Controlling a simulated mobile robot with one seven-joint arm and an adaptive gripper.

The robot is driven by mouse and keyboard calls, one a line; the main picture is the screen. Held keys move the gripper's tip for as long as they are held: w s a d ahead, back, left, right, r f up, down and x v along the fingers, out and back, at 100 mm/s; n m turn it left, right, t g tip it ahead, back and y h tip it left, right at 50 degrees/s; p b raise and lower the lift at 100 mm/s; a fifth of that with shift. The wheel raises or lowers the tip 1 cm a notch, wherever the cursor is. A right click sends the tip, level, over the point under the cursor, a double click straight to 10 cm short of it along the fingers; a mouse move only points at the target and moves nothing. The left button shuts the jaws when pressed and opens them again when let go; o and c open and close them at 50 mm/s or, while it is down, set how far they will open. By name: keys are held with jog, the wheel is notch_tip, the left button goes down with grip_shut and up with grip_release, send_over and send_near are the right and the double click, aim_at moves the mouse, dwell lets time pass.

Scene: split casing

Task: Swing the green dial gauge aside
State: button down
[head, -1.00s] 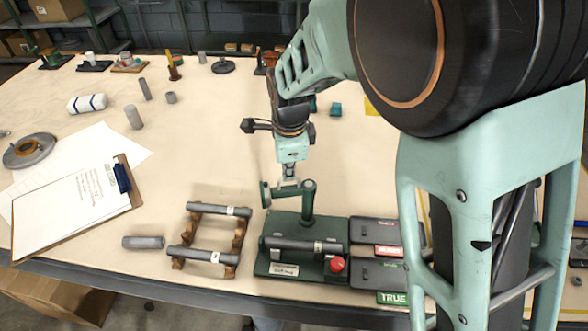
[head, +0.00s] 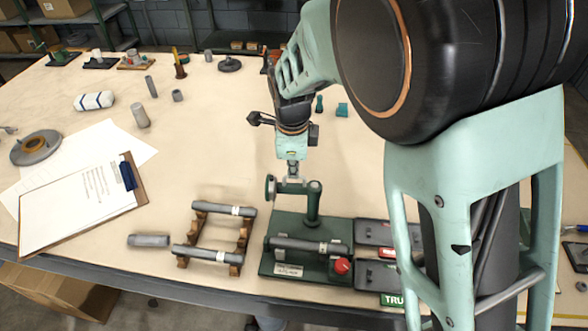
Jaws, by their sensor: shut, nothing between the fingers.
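The green dial gauge has a dial (head: 270,188) at the left end of a short arm. The arm joins a green post (head: 314,205) on a green base (head: 285,266) near the front edge of the table. A grey shaft (head: 300,245) lies across the base below the gauge arm. My gripper (head: 293,178) points down at the gauge arm, between dial and post. Its fingers are shut with nothing between them. They look to be at or just behind the arm; I cannot tell whether they touch it.
A red knob (head: 342,266) sits on the base's right side. Dark trays (head: 376,231) with red and green labels stand to the right. A wooden rack (head: 244,236) with grey shafts stands to the left. A clipboard (head: 75,205) lies further left. The table behind the gauge is mostly clear.

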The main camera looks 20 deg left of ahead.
jog(key=c, duration=2.6)
grip_release()
jog(key=shift+s+d+f, duration=0.2)
jog(key=shift+s+f, duration=0.05)
jog(key=shift+f, duration=0.1)
jog(key=shift+c, duration=0.2)
jog(key=o, duration=0.6)
jog(key=shift+w+a, duration=0.1)
jog(key=shift+c, duration=0.2)
jog(key=shift+w, duration=0.1)
jog(key=shift+r, duration=0.15)
jog(key=shift+a+r, duration=0.1)
jog(key=shift+r, duration=0.05)
notch_tip(320, 180, up, 11)
jog(key=s, duration=0.2)
jog(key=shift+d+r, duration=0.2)
jog(key=shift+d, duration=0.2)
